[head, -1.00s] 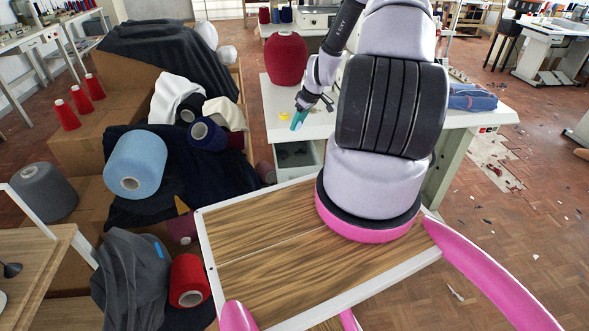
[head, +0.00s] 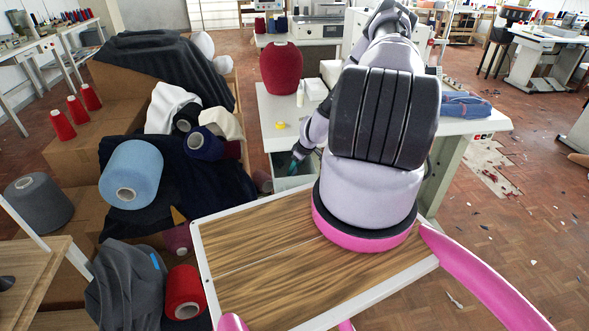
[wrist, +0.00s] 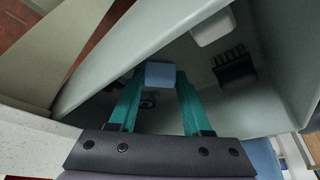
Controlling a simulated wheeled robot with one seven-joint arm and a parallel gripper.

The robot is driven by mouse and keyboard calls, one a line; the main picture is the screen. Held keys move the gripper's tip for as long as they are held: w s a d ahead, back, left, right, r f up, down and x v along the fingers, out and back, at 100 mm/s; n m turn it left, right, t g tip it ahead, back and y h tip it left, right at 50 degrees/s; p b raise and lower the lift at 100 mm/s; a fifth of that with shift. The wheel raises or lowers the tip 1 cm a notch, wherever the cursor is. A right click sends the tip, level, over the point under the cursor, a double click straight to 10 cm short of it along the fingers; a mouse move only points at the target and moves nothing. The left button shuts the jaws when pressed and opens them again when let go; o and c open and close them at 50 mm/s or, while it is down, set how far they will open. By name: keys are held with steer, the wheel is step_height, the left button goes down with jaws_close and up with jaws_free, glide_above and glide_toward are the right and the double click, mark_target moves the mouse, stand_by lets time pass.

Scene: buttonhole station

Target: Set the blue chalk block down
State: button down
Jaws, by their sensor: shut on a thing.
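The blue chalk block (wrist: 160,75) is between the teal fingertips of my gripper (wrist: 160,82) in the wrist view. The gripper is shut on it. In the head view my gripper (head: 293,167) points down at the open drawer (head: 281,183) under the white table; the block cannot be made out there. In the wrist view the pale grey drawer (wrist: 115,75) surrounds the block, with its floor and walls showing. I cannot tell whether the block touches the drawer floor.
In the drawer lie a white block (wrist: 213,27), a black brush-like piece (wrist: 235,68) and a dark round item partly hidden between the fingers. On the white table (head: 268,103) stand a yellow piece (head: 280,125), a small white bottle (head: 300,94) and a red yarn cone (head: 281,68).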

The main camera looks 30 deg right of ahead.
steer(key=shift+f, duration=0.15)
steer(key=shift+c, duration=1.8)
jaws_free()
steer(key=v, duration=1.2)
steer(key=s+a+r+m+t+h, duration=0.15)
steer(key=a+r, duration=0.25)
steer(key=r, duration=1.3)
steer(key=a+r+m+g, duration=0.15)
steer(key=a+r, duration=0.25)
steer(key=r, duration=1.4)
steer(key=s+a+r+m+t, duration=0.1)
steer(key=s+a+r+m, duration=0.1)
steer(key=s+r, duration=0.4)
steer(key=s+a+r+m+t+y, duration=0.1)
steer(key=s+a+r+m, duration=0.1)
steer(key=s+a+r, duration=0.2)
steer(key=s+a+r+m+t, duration=0.1)
steer(key=s+a+r+m, duration=0.2)
steer(key=s+r, duration=0.5)
steer(key=s, duration=0.3)
steer(key=shift+s+a+r, duration=0.2)
steer(key=shift+s+a, duration=0.05)
steer(key=shift+s, duration=0.1)
